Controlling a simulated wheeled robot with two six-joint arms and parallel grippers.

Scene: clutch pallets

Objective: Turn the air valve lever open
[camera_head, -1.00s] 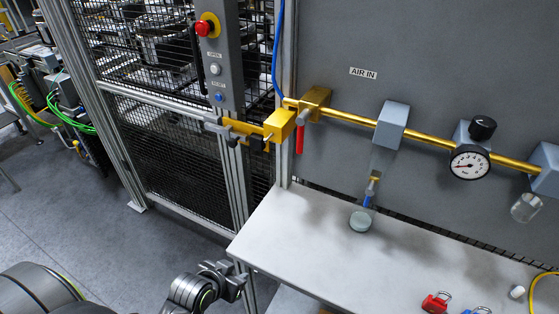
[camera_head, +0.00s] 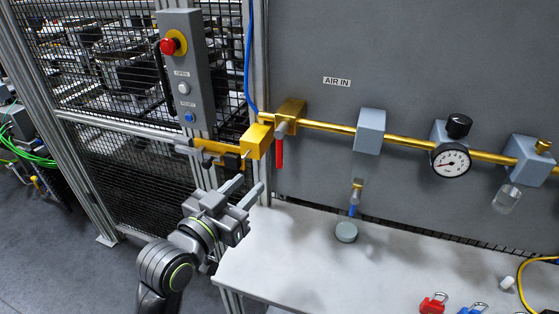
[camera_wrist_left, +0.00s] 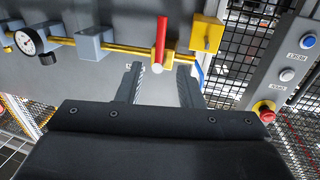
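The air valve's red lever (camera_head: 279,153) hangs straight down from the brass valve body (camera_head: 290,113) at the left end of the brass pipe, below the AIR IN label's left. In the left wrist view the red lever (camera_wrist_left: 161,38) shows above and between the fingertips, with the brass pipe behind it. My left gripper (camera_head: 248,187) is open and empty, below and slightly left of the lever, its two fingers pointing up toward it and apart from it. It also shows in the left wrist view (camera_wrist_left: 161,70). My right gripper is not in view.
A yellow latch block (camera_head: 256,141) sits on the fence post just left of the lever. A control box (camera_head: 184,75) with a red button is further left. A pressure gauge (camera_head: 451,160) hangs on the pipe. The white table (camera_head: 300,255) holds padlocks (camera_head: 433,303) at front right.

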